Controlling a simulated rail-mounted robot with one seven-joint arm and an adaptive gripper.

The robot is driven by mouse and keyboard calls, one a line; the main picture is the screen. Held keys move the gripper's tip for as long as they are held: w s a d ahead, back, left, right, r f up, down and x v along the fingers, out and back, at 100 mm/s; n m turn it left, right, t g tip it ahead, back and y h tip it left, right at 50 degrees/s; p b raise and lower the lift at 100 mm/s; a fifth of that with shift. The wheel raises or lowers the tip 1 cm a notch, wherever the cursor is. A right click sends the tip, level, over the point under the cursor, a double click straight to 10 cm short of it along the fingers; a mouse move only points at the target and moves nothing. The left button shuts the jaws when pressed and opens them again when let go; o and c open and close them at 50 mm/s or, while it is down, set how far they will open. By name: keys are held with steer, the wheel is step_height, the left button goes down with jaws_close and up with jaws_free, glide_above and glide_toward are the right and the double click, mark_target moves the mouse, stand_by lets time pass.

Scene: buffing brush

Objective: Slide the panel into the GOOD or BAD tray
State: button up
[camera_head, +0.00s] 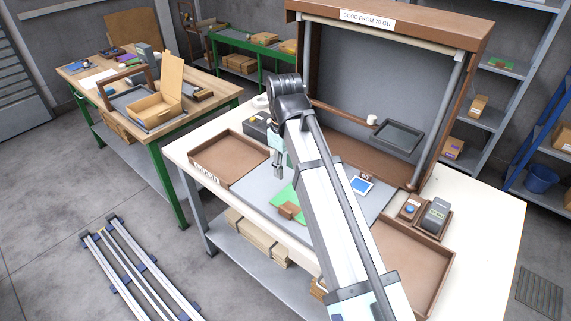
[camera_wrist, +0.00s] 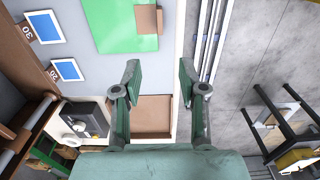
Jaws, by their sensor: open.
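A flat green panel (camera_head: 283,196) lies on the grey mat of the white table, partly hidden behind my arm. A small brown block (camera_head: 290,210) sits on its near edge. In the wrist view the green panel (camera_wrist: 118,28) and the block (camera_wrist: 149,19) are at the top, beyond my fingertips. A shallow brown tray (camera_head: 229,158) with a label I cannot read is at the table's left end; it shows between my fingers in the wrist view (camera_wrist: 153,108). Another brown tray (camera_head: 434,258) is at the right. My gripper (camera_wrist: 160,76) is open and empty, apart from the panel.
A blue-screened card marked 60 (camera_head: 361,185) lies right of my arm. A dark box with a knob (camera_wrist: 85,119) stands beside the left tray. A tall brown-framed board (camera_head: 345,80) with a grey shelf tray (camera_head: 399,136) rises behind. A small device (camera_head: 436,214) stands at the right.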

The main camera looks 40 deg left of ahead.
mark_target(285, 209)
steer(key=shift+f, duration=0.1)
step_height(285, 209, down, 17)
steer(key=p, duration=0.4)
steer(key=shift+f, duration=0.1)
stand_by(0.3)
jaws_close()
